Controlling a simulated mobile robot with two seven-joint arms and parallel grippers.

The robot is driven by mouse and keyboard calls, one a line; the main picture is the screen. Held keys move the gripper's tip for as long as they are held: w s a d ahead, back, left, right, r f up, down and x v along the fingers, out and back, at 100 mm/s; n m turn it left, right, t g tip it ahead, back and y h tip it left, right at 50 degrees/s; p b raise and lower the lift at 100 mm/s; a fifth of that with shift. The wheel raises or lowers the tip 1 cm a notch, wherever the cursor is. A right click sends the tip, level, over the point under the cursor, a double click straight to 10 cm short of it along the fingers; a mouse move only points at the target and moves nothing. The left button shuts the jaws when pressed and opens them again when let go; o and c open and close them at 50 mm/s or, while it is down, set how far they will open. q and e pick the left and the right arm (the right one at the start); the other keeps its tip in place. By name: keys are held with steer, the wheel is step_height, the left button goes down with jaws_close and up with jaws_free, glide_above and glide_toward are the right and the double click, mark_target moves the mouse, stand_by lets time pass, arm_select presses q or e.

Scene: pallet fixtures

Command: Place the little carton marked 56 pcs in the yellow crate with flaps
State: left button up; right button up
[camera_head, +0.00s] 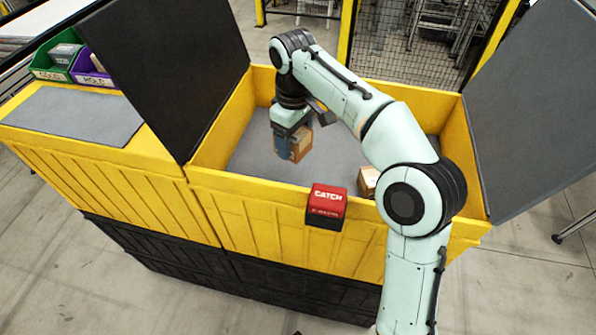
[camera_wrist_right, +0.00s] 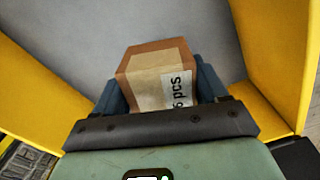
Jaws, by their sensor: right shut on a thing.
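The little carton (camera_head: 301,146) is a brown box with a pale label. My right gripper (camera_head: 291,143) is shut on it, inside the walls of the yellow crate with flaps (camera_head: 262,205). In the right wrist view the carton (camera_wrist_right: 158,78) sits between the two blue fingers, and its label reads "pcs" with part of a digit showing. The crate's grey floor shows beyond the carton; I cannot tell whether they touch. Dark flaps (camera_head: 170,65) stand open on the left and right of the crate. My left gripper is not in view.
Another brown carton (camera_head: 368,181) is in the crate near its front wall, partly hidden by my right arm. A red "CATCH" box (camera_head: 327,203) is at the crate's front rim. Green (camera_head: 55,62) and purple (camera_head: 92,70) bins stand at left beside a grey mat (camera_head: 75,114).

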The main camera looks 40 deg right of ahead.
step_height(320, 180, down, 10)
steer(key=shift+w+r+b, duration=0.1)
steer(key=shift+b, duration=1)
steer(key=shift+f, duration=0.2)
steer(key=o, duration=1.1)
steer(key=shift+o, duration=0.2)
step_height(320, 180, up, 12)
steer(key=p, duration=0.3)
steer(key=shift+r, duration=0.25)
